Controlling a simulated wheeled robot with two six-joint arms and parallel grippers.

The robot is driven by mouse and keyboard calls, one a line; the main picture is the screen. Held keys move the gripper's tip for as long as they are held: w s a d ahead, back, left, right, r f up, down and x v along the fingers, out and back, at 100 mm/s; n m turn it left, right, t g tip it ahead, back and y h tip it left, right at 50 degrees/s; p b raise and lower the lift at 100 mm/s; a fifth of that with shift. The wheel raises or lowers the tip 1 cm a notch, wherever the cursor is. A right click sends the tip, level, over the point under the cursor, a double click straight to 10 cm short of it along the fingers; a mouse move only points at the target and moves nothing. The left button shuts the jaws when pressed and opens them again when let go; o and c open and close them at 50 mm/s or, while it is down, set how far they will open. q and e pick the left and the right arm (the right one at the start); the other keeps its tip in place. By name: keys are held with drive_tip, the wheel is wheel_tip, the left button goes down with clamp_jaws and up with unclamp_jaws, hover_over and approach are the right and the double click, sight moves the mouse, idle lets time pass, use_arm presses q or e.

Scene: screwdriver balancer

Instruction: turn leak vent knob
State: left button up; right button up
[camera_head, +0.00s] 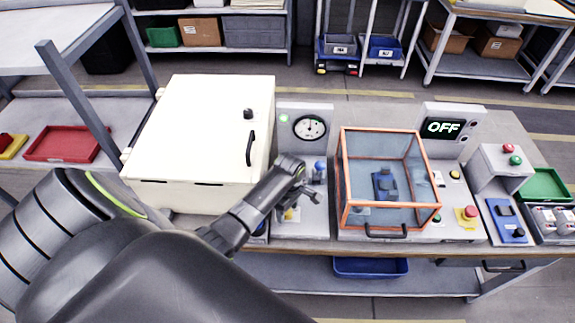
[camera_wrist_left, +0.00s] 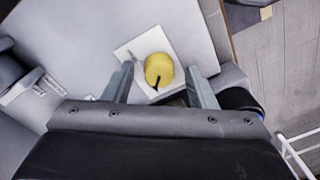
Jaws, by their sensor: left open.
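The leak vent knob appears as a round yellow knob with a dark pointer mark (camera_wrist_left: 159,68) on a white square plate in the left wrist view. In the head view a bit of yellow (camera_head: 291,214) shows below my gripper, largely hidden by it. My left gripper (camera_head: 305,192) is above the grey panel, between the white cabinet and the clear box. Its two fingers are open and lie on either side of the yellow knob in the wrist view. Whether they touch it cannot be told. My right gripper is not in view.
The white cabinet (camera_head: 205,125) stands left of the gripper. An orange-framed clear box (camera_head: 350,205) stands close on its right. A round gauge (camera_head: 310,127) and a blue knob (camera_head: 320,167) are on the same panel. A display reading OFF (camera_head: 443,128) is farther right.

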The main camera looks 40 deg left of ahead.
use_arm(q)
drive_tip(key=shift+w, duration=0.1)
drive_tip(key=c, duration=1)
drive_tip(key=shift+o, duration=0.2)
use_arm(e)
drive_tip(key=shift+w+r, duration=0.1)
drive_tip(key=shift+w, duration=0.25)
